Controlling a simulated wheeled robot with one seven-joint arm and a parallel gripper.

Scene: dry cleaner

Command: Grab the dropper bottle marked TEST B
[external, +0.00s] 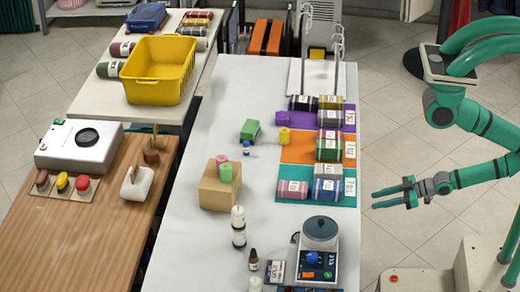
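A small dark dropper bottle (253,261) with a pale label stands upright near the front of the white table (195,255). Its label is too small to read, so I cannot tell whether it is marked TEST B. White-topped bottles with dark bands (238,228) stand behind it, and another white top (255,284) shows at the bottom picture edge, its lower part cut off. My gripper (375,199) is open and empty, its two fingers apart and pointing left. It is just off the right edge of the white table, to the right of and farther back than the dropper bottle.
A scale-like device (318,262) with a dark round top stands right of the dropper bottle. A cardboard box (219,197) with colored rolls stands behind. Labeled rolls lie on purple, orange and teal mats (285,198) along the right side. The table's left strip is clear.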

